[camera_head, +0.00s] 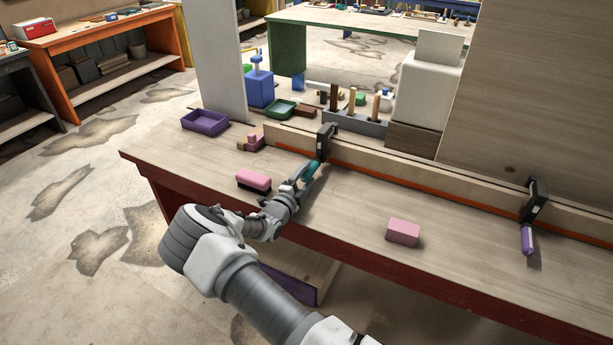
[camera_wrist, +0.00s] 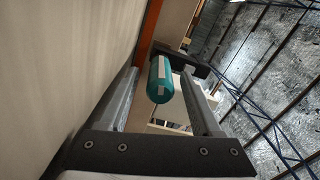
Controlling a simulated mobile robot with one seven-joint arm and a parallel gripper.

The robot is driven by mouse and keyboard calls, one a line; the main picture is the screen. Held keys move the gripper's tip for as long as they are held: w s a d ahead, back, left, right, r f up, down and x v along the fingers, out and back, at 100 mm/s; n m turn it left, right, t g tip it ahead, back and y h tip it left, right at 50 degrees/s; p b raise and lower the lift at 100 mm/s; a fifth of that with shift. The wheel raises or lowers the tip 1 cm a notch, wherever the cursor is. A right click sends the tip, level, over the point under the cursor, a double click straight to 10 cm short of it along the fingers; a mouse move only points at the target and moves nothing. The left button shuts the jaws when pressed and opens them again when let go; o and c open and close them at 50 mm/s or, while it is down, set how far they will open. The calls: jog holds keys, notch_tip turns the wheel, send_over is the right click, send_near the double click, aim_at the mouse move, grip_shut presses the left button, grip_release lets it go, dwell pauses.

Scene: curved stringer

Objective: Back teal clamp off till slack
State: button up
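The teal clamp is a dark clamp (camera_head: 325,141) on the long wooden strip, with a teal handle (camera_head: 311,170) pointing toward the table's front. In the wrist view the teal handle (camera_wrist: 160,82), with a pale stripe, sits between my two fingers. My gripper (camera_head: 303,176) is open around the handle. A gap shows on both sides of the handle in the wrist view, so neither finger appears to touch it. The far end of the clamp is partly hidden behind the handle there.
A second dark clamp with a purple handle (camera_head: 527,239) is on the strip to the right. A pink block (camera_head: 403,232) and a pink-topped brush-like block (camera_head: 253,181) lie on the table. A purple tray (camera_head: 205,121) is at the left.

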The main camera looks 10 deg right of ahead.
jog(key=v, duration=1.7)
jog(key=shift+s+a, duration=0.15)
